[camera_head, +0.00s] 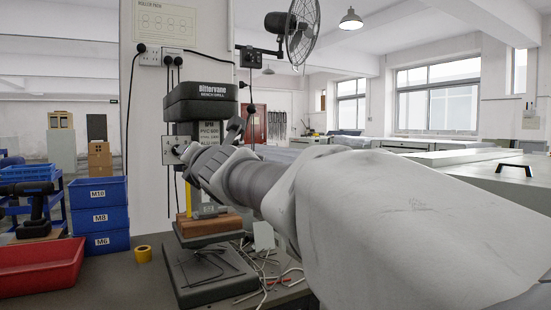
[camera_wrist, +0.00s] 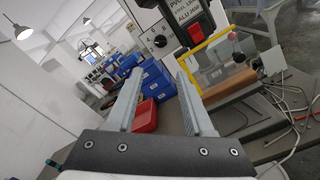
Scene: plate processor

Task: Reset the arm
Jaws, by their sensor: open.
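My arm reaches from the lower right of the head view toward the bench drill (camera_head: 202,100), and its end is beside the drill's body. My gripper shows in the wrist view (camera_wrist: 155,85), its two grey fingers apart with nothing between them. In the head view the arm's own links hide most of the gripper. The drill's front panel, with a black knob (camera_wrist: 161,41) and a red switch (camera_wrist: 196,33), is just beyond the fingertips in the wrist view. I cannot tell whether a fingertip touches it.
Below the drill head, a wooden block (camera_head: 208,224) sits on the drill table. Loose wires (camera_head: 270,270) lie to the right of the base. Blue bins (camera_head: 98,220), a red tray (camera_head: 42,267) and yellow tape (camera_head: 143,254) are on the left. A fan (camera_head: 302,30) is above.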

